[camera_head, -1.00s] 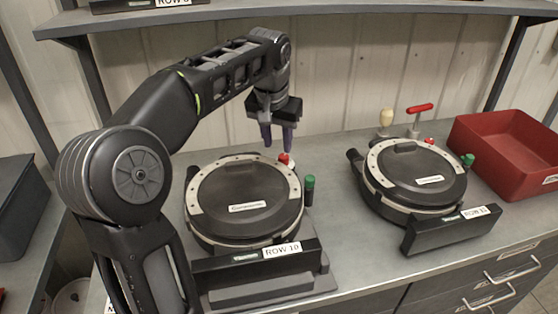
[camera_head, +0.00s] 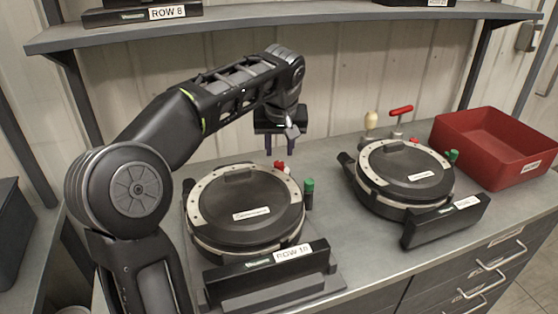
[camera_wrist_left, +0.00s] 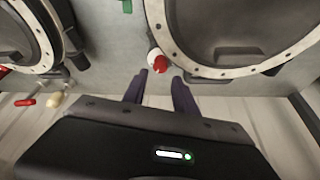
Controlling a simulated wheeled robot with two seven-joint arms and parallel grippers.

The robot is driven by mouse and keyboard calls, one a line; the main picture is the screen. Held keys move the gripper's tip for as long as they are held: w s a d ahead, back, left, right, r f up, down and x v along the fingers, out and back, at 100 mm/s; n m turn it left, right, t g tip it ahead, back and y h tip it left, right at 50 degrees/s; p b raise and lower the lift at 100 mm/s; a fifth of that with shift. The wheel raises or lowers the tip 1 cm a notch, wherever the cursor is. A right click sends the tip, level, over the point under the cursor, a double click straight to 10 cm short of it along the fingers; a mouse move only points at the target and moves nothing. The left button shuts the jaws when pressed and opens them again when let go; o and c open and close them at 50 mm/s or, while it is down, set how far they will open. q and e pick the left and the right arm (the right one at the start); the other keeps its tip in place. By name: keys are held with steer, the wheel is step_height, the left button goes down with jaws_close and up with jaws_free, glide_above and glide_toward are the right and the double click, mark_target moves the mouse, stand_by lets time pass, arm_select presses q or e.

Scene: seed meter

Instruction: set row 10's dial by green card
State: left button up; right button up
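The row 10 meter (camera_head: 244,208) is a round black unit with a pale studded rim, behind a block labelled ROW 10 (camera_head: 293,252). A small red-and-white knob (camera_head: 281,166) stands at its back edge, and a green-capped post (camera_head: 309,190) at its right. My left gripper (camera_head: 280,146) is just behind and above the knob, fingers pointing down. In the left wrist view its fingers (camera_wrist_left: 158,88) are apart and empty, with the red-and-white knob (camera_wrist_left: 158,60) just beyond the tips. I cannot make out a green card or dial marks. My right gripper is not in view.
A second similar meter (camera_head: 404,175) stands to the right. Behind it are a pale-handled tool (camera_head: 371,120) and a red-handled tool (camera_head: 401,110). A red bin (camera_head: 490,150) sits at the bench's right. A shelf (camera_head: 290,24) crosses above my arm.

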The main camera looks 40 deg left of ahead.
mark_target(279, 163)
arm_select(q)
steer(key=x, duration=0.6)
steer(key=shift+f, duration=0.15)
jaws_close()
